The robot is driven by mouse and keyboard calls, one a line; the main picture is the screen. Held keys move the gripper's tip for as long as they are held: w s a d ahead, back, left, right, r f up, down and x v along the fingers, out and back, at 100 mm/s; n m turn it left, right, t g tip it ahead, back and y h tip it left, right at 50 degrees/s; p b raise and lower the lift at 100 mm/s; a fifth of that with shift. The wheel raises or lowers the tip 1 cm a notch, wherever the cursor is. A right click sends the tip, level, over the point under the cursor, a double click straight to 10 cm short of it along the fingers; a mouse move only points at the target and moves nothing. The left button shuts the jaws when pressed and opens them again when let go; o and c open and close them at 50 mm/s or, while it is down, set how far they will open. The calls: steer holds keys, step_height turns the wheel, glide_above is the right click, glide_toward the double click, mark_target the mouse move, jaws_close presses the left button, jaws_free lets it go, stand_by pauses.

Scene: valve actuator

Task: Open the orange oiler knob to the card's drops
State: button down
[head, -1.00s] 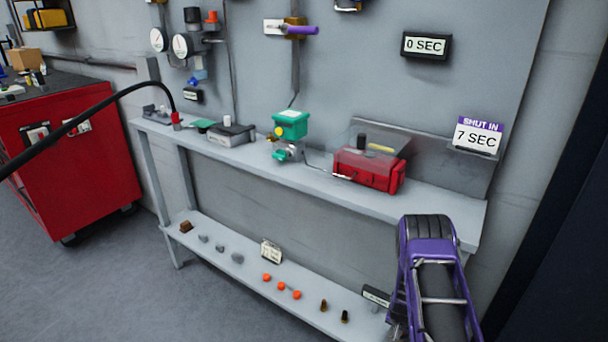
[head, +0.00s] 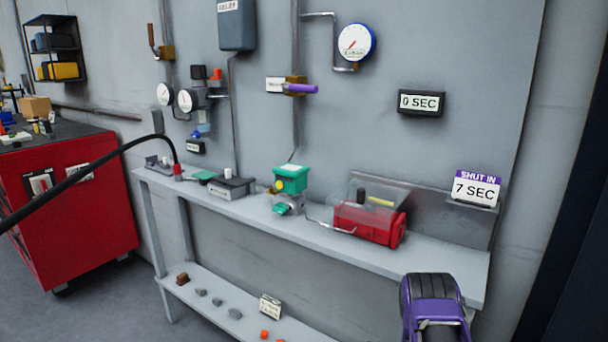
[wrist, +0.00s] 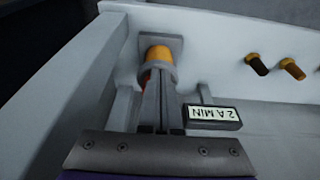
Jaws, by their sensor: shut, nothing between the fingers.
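In the wrist view an orange knob (wrist: 158,56) stands against a square grey plate on the pale shelf, with a red part below it partly hidden by my fingers. A dark-framed card (wrist: 212,115) reading "2 A MIN" is just to the right of my fingers. My gripper (wrist: 157,84) is shut and empty, its fingertips overlapping the knob's lower edge; whether they touch it I cannot tell. In the head view my purple arm is at the bottom right, and the gripper and this knob are out of sight there.
The bench (head: 455,265) holds a red box (head: 368,225) and a green-topped unit (head: 291,180). On the wall, a display (head: 420,102) reads "0 SEC" and a sign (head: 475,188) reads "SHUT IN 7 SEC".

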steer(key=shift+d, duration=0.2)
stand_by(0.3)
step_height(320, 180, up, 6)
steer(key=p, duration=0.3)
steer(key=shift+s+a, duration=0.3)
steer(key=shift+s, duration=0.05)
